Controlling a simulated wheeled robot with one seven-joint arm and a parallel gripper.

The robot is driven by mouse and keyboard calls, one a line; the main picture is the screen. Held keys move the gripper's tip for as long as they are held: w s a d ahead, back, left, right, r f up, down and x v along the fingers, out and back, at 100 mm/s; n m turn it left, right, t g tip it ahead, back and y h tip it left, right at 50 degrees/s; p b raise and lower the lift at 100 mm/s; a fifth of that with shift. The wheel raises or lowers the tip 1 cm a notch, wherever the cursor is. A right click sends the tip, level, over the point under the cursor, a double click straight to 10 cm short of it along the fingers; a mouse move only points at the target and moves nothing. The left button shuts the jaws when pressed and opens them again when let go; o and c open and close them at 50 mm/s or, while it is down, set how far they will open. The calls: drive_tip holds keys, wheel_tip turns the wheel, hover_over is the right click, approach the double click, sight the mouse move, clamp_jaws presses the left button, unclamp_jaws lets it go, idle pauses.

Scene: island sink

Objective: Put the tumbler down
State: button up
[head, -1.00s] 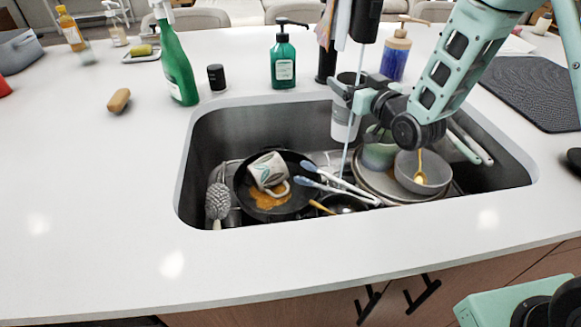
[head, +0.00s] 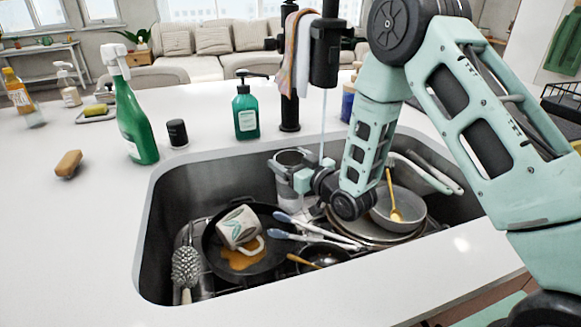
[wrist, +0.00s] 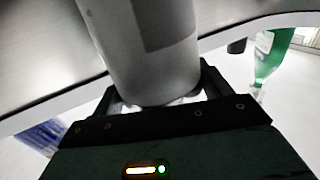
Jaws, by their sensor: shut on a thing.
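The tumbler (head: 290,167) is a pale grey and white cup with a dark rim, upright at the back of the sink (head: 200,170). My gripper (head: 298,180) is shut on its side, and my wrist hides part of it in the head view. In the wrist view the tumbler (wrist: 145,50) fills the space between my fingers, and its upper part is cut off by the frame. I cannot tell whether its base touches anything. The thin water stream from the faucet (head: 323,60) falls just to its right.
The sink holds a pan (head: 215,255) with a mug (head: 240,228), tongs (head: 310,228), a brush (head: 185,268), and stacked plates with a bowl (head: 400,210). A green spray bottle (head: 132,120), soap pump (head: 245,112) and black jar (head: 177,133) stand behind. The front counter is clear.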

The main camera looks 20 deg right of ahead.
drive_tip(key=shift+f, duration=1)
drive_tip(key=o, duration=1.7)
drive_tip(key=shift+r, duration=0.1)
drive_tip(key=shift+s+d+r, duration=0.1)
drive_tip(key=shift+s, duration=0.05)
drive_tip(key=b+v, duration=0.1)
drive_tip(key=v, duration=0.6)
drive_tip(key=shift+s, duration=0.1)
